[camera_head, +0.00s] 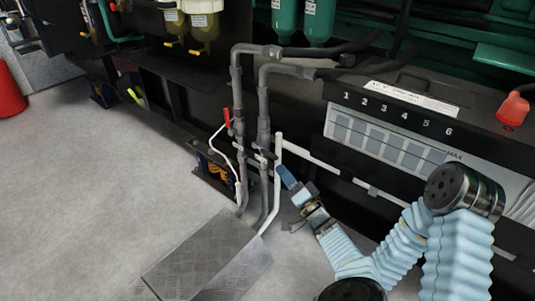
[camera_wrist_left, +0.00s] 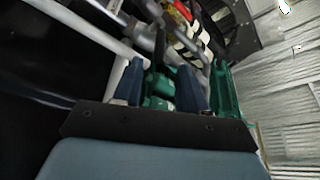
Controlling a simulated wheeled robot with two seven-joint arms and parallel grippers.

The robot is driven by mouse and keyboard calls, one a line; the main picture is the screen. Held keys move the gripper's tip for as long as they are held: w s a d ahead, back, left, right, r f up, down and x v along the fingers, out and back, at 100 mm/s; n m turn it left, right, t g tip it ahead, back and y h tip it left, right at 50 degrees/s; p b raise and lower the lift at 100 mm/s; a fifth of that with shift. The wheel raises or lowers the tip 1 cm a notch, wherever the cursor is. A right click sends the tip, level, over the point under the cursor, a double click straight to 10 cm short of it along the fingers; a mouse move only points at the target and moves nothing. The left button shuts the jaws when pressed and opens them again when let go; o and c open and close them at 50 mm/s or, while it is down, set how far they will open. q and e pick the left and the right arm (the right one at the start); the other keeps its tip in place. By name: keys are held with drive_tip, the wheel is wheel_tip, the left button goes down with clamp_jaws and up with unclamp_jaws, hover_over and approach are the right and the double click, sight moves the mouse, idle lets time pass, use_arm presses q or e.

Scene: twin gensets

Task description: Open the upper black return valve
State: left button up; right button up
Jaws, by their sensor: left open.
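Two grey vertical pipes (camera_head: 236,95) stand in the middle of the head view, with small valve fittings (camera_head: 256,152) partway down. These are too small to tell which is the upper black return valve or how its handle stands. My left gripper (camera_head: 284,173) is just right of the fittings and the white pipe (camera_head: 278,185). In the left wrist view its two blue fingers (camera_wrist_left: 160,86) stand apart. A dark upright part shows between them, possibly a valve handle; contact cannot be told. My right gripper is not in view.
A red lever (camera_head: 227,117) sits on the left pipe. A white horizontal pipe (camera_head: 315,156) runs along the black genset base. A metal tread plate (camera_head: 205,262) lies on the floor. A numbered panel (camera_head: 385,140) is at right.

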sight(265, 152)
use_arm(q)
drive_tip(key=x, duration=1)
drive_tip(key=shift+w+a+b, duration=0.15)
drive_tip(key=shift+b, duration=0.2)
clamp_jaws()
